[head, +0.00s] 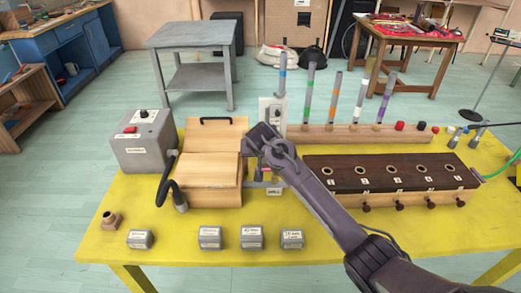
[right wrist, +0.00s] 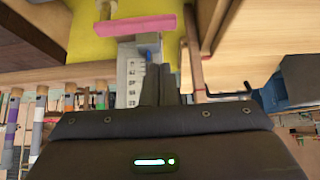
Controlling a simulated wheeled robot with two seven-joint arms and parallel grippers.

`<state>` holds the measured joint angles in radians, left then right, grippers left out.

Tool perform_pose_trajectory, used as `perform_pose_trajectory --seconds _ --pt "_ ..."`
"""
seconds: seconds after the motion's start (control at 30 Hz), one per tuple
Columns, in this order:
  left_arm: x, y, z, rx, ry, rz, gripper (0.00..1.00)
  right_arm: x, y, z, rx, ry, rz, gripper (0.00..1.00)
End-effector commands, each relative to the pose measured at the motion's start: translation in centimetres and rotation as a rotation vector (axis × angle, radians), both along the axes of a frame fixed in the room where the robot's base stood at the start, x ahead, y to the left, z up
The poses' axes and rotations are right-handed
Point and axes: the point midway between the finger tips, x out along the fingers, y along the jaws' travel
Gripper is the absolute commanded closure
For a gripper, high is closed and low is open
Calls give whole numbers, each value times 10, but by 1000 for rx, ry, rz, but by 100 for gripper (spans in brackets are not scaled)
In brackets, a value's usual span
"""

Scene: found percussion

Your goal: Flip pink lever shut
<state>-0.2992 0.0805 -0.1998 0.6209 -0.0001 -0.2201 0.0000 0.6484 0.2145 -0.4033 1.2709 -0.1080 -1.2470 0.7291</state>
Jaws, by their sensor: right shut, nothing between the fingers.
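The pink lever (right wrist: 135,25) shows as a bar across the upper part of the right wrist view, just beyond my fingertips. In the head view only a small pink piece (head: 266,170) shows below my gripper, and the rest is hidden behind it. My right gripper (head: 262,160) is shut and empty, beside the right side of the wooden box (head: 213,185). Its closed fingers also show in the right wrist view (right wrist: 158,72), pointing toward the lever. I cannot tell whether they touch it. My left gripper is not in view.
A grey control box (head: 140,150) with a red switch stands left of the wooden box. A dark block with holes (head: 390,172) and a rack of coloured tubes (head: 350,135) are at right. Several small grey boxes (head: 210,238) line the yellow table's front (head: 185,253).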

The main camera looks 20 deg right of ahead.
Motion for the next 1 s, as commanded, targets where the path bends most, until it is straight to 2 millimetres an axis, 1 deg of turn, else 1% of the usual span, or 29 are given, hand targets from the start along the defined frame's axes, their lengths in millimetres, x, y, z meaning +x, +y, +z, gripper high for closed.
perform_pose_trajectory --seconds 0.03,0.23,0.3,0.4,0.6,1.0 --pt "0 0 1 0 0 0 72 5 -2 -6 -1 2 -1 100" --pt "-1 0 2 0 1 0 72 19 -5 -25 0 1 1 100" --pt "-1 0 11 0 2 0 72 8 -3 -21 0 0 2 100" --pt "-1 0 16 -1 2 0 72 -3 1 -21 -1 1 3 100" --pt "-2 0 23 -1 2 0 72 -18 5 -22 -1 0 2 100" --pt "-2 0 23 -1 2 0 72 -21 6 -24 0 0 1 100"
